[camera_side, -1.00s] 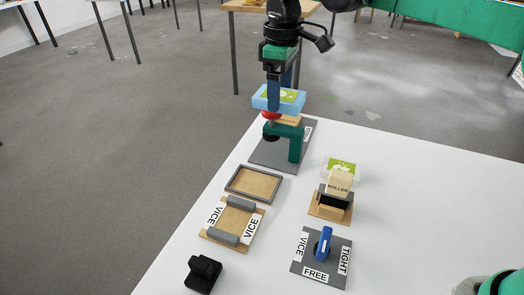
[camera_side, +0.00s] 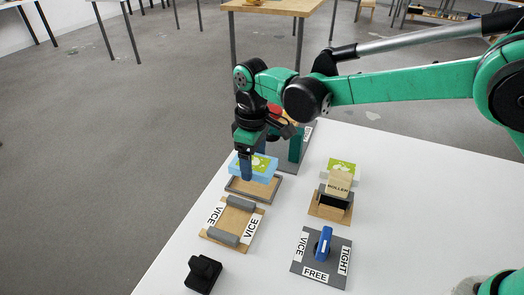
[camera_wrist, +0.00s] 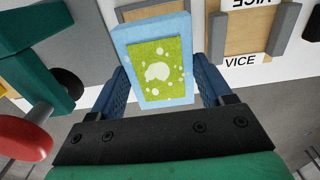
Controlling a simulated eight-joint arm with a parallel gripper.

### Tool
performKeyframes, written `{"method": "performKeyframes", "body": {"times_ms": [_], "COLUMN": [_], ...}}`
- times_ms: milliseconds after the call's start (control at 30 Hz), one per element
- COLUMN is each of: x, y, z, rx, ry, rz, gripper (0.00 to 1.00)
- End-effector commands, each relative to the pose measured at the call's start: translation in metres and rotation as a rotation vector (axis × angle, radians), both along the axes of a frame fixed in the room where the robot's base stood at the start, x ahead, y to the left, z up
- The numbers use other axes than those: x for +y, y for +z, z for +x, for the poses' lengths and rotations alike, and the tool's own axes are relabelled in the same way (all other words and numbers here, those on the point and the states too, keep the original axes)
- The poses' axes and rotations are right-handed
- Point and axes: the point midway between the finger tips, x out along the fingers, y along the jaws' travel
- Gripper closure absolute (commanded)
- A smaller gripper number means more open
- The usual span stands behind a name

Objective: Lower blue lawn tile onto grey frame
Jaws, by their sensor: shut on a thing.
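The blue lawn tile (camera_side: 262,168) has a light blue border and a green top with white spots. My gripper (camera_side: 247,168) is shut on it, and the wrist view shows the tile (camera_wrist: 157,70) between the two blue fingers (camera_wrist: 160,90). The grey frame (camera_side: 270,195) with a brown inside lies on the white table, below the tile in the side view. The tile hides the frame's far part. In the wrist view a strip of the frame (camera_wrist: 150,12) shows past the tile's top edge. I cannot tell the exact gap between tile and frame.
The vice (camera_side: 233,220) with two grey jaws lies nearer than the frame. A green press with a red knob (camera_side: 275,111) stands behind. The roller block (camera_side: 338,186) with another lawn tile (camera_side: 341,166) and a blue-handled lever plate (camera_side: 323,245) are to the right.

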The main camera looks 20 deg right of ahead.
Motion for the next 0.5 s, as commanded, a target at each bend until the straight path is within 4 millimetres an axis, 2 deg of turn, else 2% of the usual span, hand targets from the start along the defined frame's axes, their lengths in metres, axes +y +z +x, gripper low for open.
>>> {"method": "performKeyframes", "body": {"times_ms": [500], "x": [0.0], "y": [-0.031], "z": [0.0], "rx": [0.0], "ry": [0.0], "rz": [0.0], "gripper": [0.57]}}
